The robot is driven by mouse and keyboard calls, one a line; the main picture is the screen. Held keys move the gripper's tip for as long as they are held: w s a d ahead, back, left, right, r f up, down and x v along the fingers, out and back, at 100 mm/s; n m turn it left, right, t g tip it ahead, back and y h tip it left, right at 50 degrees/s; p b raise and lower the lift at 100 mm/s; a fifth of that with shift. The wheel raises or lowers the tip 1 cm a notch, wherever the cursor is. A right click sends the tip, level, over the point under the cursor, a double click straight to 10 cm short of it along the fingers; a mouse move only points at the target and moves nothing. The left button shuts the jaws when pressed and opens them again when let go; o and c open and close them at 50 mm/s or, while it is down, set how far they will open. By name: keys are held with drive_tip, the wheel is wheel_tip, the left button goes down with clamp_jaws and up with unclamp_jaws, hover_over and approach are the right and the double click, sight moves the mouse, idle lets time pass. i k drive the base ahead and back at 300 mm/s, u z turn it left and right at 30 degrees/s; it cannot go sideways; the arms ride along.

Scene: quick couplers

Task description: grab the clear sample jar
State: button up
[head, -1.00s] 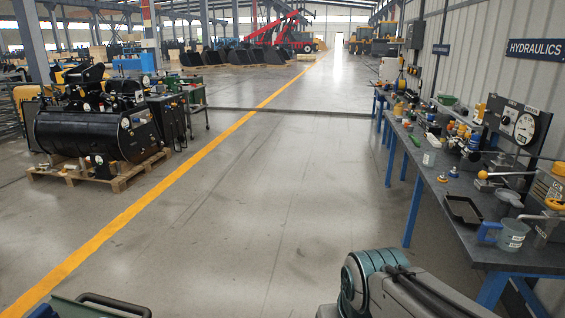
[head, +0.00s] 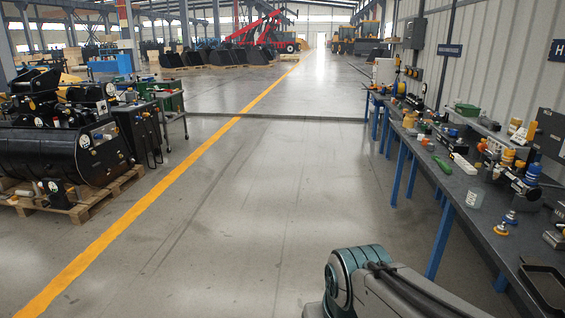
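A small pale, see-through jar (head: 474,199) stands upright on the dark workbench (head: 443,190) at the right, near the bench's front edge. It looks like the clear sample jar, but it is too small to make out a lid or contents. Part of my arm shows at the bottom centre-right, in front of the bench and apart from the jar. My gripper is outside the picture.
Blue bench legs (head: 440,243) line the right. The floor left of the bench is clear to a pallet (head: 85,205) of machinery.

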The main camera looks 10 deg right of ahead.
sight(476, 196)
drive_tip(key=z, duration=0.25)
drive_tip(key=i, duration=1.6)
drive_tip(key=z, duration=1.4)
drive_tip(key=i, duration=1.2)
drive_tip(key=z, duration=1.2)
drive_tip(key=i, duration=0.4)
drive_tip(key=z, duration=0.05)
